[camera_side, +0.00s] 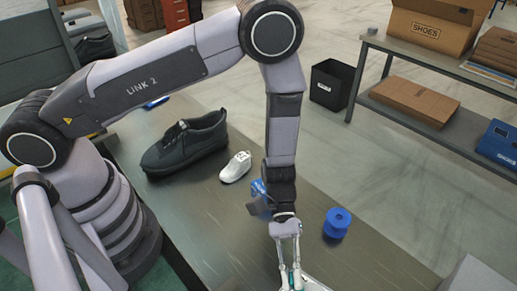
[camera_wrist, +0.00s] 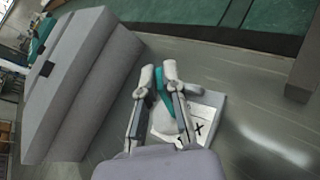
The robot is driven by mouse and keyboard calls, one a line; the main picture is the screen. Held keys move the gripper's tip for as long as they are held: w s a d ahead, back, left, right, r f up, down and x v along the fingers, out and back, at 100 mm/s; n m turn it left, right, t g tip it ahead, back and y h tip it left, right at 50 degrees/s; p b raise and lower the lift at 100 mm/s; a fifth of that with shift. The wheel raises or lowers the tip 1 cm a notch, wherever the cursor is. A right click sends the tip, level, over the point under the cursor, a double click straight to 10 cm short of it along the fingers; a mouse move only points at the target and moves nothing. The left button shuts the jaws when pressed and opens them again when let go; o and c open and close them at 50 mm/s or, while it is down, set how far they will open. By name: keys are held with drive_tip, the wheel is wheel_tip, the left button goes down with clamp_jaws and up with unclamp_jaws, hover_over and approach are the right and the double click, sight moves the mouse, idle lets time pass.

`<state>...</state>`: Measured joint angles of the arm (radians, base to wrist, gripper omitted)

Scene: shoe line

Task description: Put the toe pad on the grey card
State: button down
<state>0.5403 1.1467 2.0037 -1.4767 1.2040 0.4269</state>
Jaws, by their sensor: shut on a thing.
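My gripper (camera_side: 290,268) is low at the bottom of the side view, with its fingertips close to the picture's edge. In the wrist view my gripper (camera_wrist: 159,76) is shut on a thin teal piece, which I take to be the toe pad (camera_wrist: 160,98). The grey card (camera_wrist: 212,108), pale with a black X, lies below and to the right of the fingers. A pale rounded shape shows behind the fingers over the card; I cannot tell what it is. The fingers hide part of the card, and contact between pad and card cannot be told.
A dark shoe (camera_side: 186,142) and a small white shoe-shaped piece (camera_side: 236,167) stand on the bench behind my arm. A blue spool (camera_side: 337,222) stands right of my gripper. A large grey block (camera_wrist: 85,75) fills the left of the wrist view.

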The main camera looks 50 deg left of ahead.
drive_tip(key=shift+f, duration=0.2)
drive_tip(key=c, duration=1.2)
unclamp_jaws()
drive_tip(key=shift+c, duration=0.2)
